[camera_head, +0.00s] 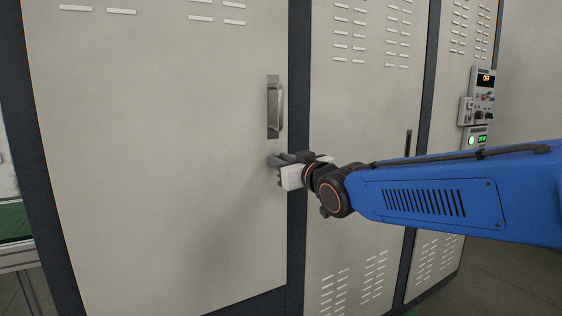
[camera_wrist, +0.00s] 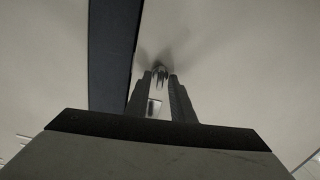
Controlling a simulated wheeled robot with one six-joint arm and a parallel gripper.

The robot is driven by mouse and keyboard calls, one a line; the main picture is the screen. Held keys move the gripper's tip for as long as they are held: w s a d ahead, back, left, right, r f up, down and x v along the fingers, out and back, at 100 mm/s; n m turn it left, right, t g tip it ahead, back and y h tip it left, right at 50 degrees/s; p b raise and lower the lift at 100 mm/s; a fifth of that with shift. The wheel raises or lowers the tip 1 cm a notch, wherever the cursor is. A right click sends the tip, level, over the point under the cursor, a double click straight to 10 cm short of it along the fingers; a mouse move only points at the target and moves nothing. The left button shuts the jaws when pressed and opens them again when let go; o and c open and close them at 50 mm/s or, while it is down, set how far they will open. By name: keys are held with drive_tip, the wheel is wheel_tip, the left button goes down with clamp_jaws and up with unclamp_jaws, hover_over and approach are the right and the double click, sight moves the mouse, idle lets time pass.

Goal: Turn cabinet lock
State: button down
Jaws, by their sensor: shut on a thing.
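The cabinet door (camera_head: 170,130) is a large beige panel filling the left and middle of the head view, and it looks closed. A metal handle (camera_head: 274,107) is set upright near its right edge. My gripper (camera_head: 274,160) is at the door just below the handle. In the wrist view, my gripper (camera_wrist: 160,92) has its two dark fingers on either side of a small metallic lock piece (camera_wrist: 160,72) at the door surface, and it is shut on it. The lock is hidden behind the fingers in the head view.
Dark frame posts (camera_head: 297,60) separate the door from more vented cabinets (camera_head: 365,100) to the right. A control panel (camera_head: 480,100) with a lit display and green lights is on the far right. A green-topped table (camera_head: 14,222) stands at the left edge.

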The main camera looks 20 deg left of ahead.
drive_tip(key=shift+s+a+f+n, duration=0.1)
drive_tip(key=shift+f+n, duration=0.05)
drive_tip(key=shift+n, duration=4.05)
drive_tip(key=shift+s+a+f+n, duration=0.1)
drive_tip(key=shift+f+n, duration=0.05)
drive_tip(key=shift+n, duration=4.05)
drive_tip(key=c, duration=1.9)
unclamp_jaws()
drive_tip(key=shift+o, duration=0.2)
drive_tip(key=shift+d, duration=0.1)
drive_tip(key=v, duration=1.7)
drive_tip(key=shift+d, duration=0.2)
